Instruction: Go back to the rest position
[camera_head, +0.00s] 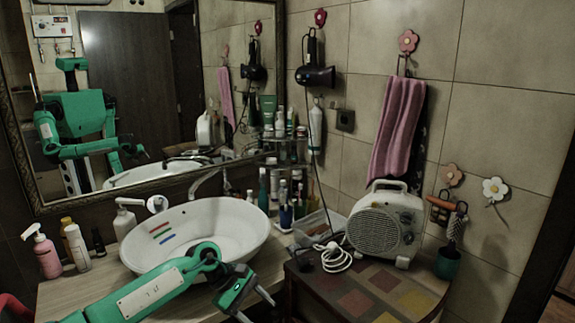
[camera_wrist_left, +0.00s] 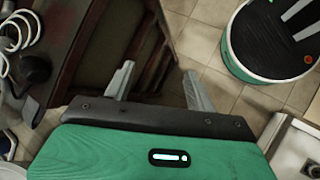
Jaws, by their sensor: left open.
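My left arm comes in from the lower left in the head view, in front of the white basin (camera_head: 232,222). My left gripper (camera_head: 257,308) is past the basin's front right side, low near the counter's front edge, with its fingers pointing down. In the left wrist view the gripper's two fingers (camera_wrist_left: 158,72) stand apart with nothing between them. Behind them are a dark cabinet and the tiled floor. My right gripper does not show directly in either view. A green robot reflection appears in the mirror (camera_head: 128,80).
Red, green and blue strips lie inside the basin's left side. Bottles, including a pink one (camera_head: 46,256), stand left of it, and several more behind it. A fan heater (camera_head: 386,222) and white cable (camera_head: 333,258) sit on the patterned cabinet top (camera_head: 395,293) to the right.

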